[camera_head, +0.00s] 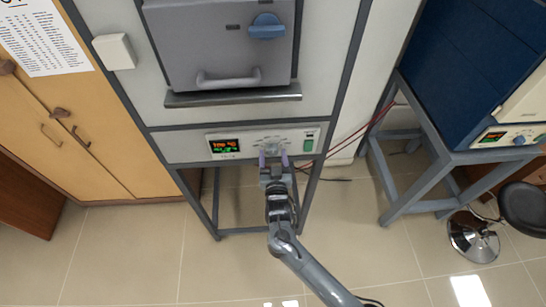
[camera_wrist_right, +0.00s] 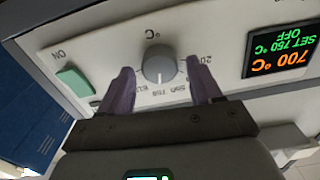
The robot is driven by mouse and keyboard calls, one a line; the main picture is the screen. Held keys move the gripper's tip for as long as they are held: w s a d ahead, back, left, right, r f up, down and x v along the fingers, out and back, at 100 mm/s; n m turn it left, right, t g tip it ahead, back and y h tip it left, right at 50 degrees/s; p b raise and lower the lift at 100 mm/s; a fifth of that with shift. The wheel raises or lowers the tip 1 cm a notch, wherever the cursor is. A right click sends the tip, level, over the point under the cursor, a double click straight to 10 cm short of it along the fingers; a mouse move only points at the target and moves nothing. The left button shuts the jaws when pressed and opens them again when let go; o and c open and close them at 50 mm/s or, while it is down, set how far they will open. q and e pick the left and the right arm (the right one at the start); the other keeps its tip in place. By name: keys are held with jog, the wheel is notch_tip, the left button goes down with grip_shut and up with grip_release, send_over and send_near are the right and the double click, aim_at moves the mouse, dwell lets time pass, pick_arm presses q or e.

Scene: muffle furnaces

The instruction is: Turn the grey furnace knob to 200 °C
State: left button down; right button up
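The grey furnace knob (camera_head: 271,147) is on the control panel (camera_head: 190,148) below the grey furnace door. In the right wrist view, which shows the panel upside down, the round knob (camera_wrist_right: 159,62) sits between the two purple fingers of my right gripper (camera_wrist_right: 158,72). The fingers are spread, with a visible gap on each side of the knob. In the head view the right gripper (camera_head: 273,161) reaches up to the panel from below. The display (camera_wrist_right: 279,46) reads 700 °C, SET 750 °C and OFF. My left gripper is not in view.
A green switch (camera_wrist_right: 74,81) marked ON is on the same panel. Above are the furnace door handle (camera_head: 228,78) and a protruding ledge (camera_head: 232,96). A blue furnace (camera_head: 470,70) on a grey stand and a stool (camera_head: 475,235) are to the right. Wooden cabinets (camera_head: 60,130) stand left.

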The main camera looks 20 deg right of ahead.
jog(key=c, duration=0.9)
